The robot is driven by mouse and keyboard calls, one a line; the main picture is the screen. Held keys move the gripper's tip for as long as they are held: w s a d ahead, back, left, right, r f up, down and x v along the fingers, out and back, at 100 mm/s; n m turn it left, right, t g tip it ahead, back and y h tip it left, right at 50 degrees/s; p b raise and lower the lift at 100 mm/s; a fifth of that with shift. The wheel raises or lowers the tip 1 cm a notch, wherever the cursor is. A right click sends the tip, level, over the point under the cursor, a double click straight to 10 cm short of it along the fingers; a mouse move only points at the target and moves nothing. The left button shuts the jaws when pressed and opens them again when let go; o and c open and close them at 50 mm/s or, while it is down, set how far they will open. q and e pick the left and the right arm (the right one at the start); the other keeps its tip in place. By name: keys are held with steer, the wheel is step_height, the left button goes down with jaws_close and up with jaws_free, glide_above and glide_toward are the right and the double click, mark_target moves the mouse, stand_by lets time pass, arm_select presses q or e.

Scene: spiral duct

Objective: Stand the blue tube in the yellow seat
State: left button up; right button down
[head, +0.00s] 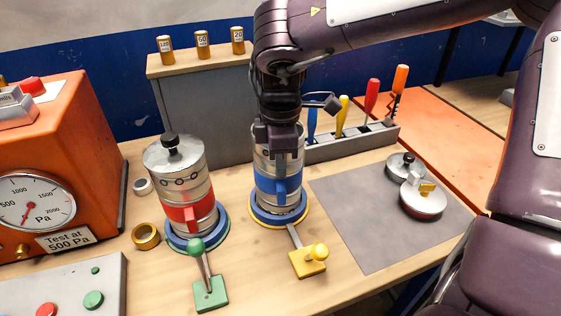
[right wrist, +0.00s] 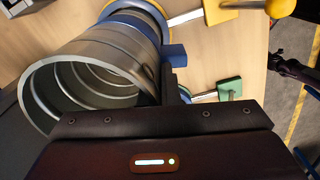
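The blue tube (head: 270,184) is a metal cylinder with a blue band and a blue handle. It stands upright at the yellow seat (head: 256,219), a blue base with a yellow rim; its lower end appears to be inside the ring. My right gripper (head: 278,138) is at the tube's top, with a finger on each side, seemingly touching its wall. I cannot tell whether the tube is fully down. My left gripper is out of view.
A red-banded tube (head: 190,212) with a lid stands left in a seat with a green lever (head: 206,275). A yellow lever (head: 308,258) projects in front of the yellow seat. Two lids (head: 423,202) lie on a grey mat (head: 370,240). An orange gauge box (head: 90,150) stands left.

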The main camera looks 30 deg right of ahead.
steer(key=shift+f, duration=0.25)
steer(key=c, duration=1.6)
jaws_free()
steer(key=shift+r, duration=0.1)
step_height(320, 180, up, 8)
steer(key=shift+f, duration=0.1)
